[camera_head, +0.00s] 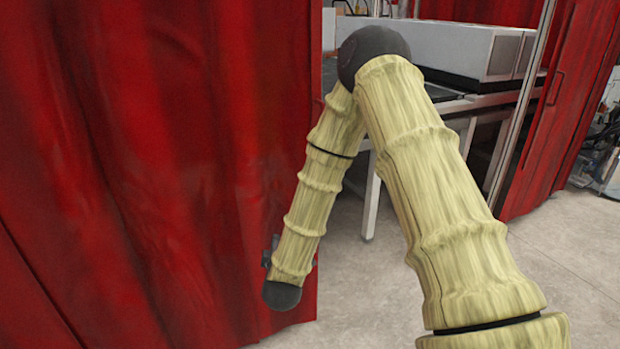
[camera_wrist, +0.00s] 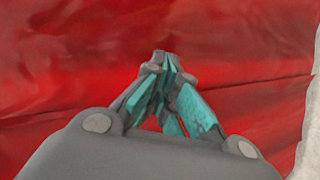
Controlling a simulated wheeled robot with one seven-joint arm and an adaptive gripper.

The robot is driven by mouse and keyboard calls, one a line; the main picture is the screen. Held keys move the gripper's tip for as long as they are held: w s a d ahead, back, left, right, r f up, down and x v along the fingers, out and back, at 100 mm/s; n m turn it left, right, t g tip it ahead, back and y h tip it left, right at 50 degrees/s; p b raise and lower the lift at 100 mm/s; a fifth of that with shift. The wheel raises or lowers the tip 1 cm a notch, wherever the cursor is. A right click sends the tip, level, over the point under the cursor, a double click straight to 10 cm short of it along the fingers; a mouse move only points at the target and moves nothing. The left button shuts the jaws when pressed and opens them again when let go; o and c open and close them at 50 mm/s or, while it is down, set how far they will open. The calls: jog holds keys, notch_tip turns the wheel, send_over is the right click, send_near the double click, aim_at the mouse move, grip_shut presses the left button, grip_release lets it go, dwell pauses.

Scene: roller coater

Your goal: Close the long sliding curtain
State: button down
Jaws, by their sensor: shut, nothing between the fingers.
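The long red curtain (camera_head: 150,150) fills the left half of the head view, hanging in folds. Its right edge is near the middle, and a gap separates it from another red curtain panel (camera_head: 570,100) at the right. My arm reaches across the gap, its lower end in front of the curtain near its right edge. My gripper (camera_wrist: 165,65) is shut and empty in the wrist view, with its fingertips together in front of the red curtain, which also fills most of that view (camera_wrist: 60,60). I cannot tell whether the fingertips touch the cloth. The head view mostly hides the gripper behind my arm.
Behind the gap stands a large grey-white machine (camera_head: 460,45) on a table frame (camera_head: 370,205). The right panel has a handle (camera_head: 556,88) and stands by a metal post (camera_head: 520,100). The grey floor (camera_head: 400,300) in front of the gap is bare.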

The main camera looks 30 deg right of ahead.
jog(key=w+d+r+n+h+b, duration=0.1)
jog(key=w+d+r+h, duration=0.15)
jog(key=r, duration=0.45)
jog(key=w+d+r+h+b, duration=0.1)
jog(key=d+r+h, duration=0.25)
jog(key=r, duration=0.35)
jog(key=s+d+p+x, duration=0.1)
jog(key=x, duration=1.2)
jog(key=shift+s+d+r+t, duration=0.2)
jog(key=shift+s+d+t, duration=0.15)
jog(key=shift+t, duration=0.05)
jog(key=shift+d+r+p, duration=0.1)
jog(key=shift+d+p, duration=0.05)
jog(key=shift+p, duration=0.3)
